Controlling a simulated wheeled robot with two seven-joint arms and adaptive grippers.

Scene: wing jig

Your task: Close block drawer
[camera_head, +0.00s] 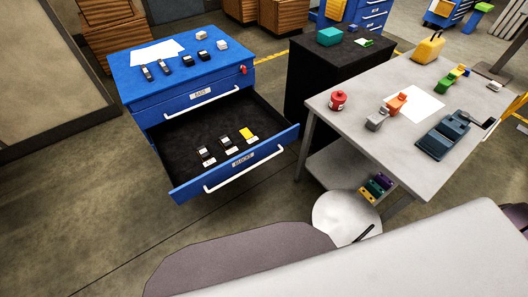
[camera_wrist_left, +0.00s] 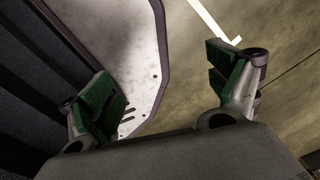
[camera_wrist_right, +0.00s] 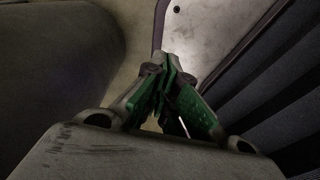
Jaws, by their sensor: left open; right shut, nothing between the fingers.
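The blue cabinet (camera_head: 133,92) stands at the left in the head view. Its lower drawer, labelled BLOCKS (camera_head: 243,160), is pulled far out toward me, with a white bar handle (camera_head: 245,170) on its front. Several small blocks (camera_head: 226,145), black-and-white and one yellow, lie on the drawer's dark floor. The drawer above, with its own white handle (camera_head: 202,101), is shut. My left gripper (camera_wrist_left: 165,85) is open and empty in the left wrist view. My right gripper (camera_wrist_right: 165,68) is shut and empty in the right wrist view. Neither gripper shows in the head view.
A black cabinet (camera_head: 305,84) stands right of the blue one. A grey table (camera_head: 350,135) with a red can (camera_head: 338,100), colored blocks and a dark blue tray (camera_head: 436,147) stands at the right. Floor left and in front of the drawer is clear.

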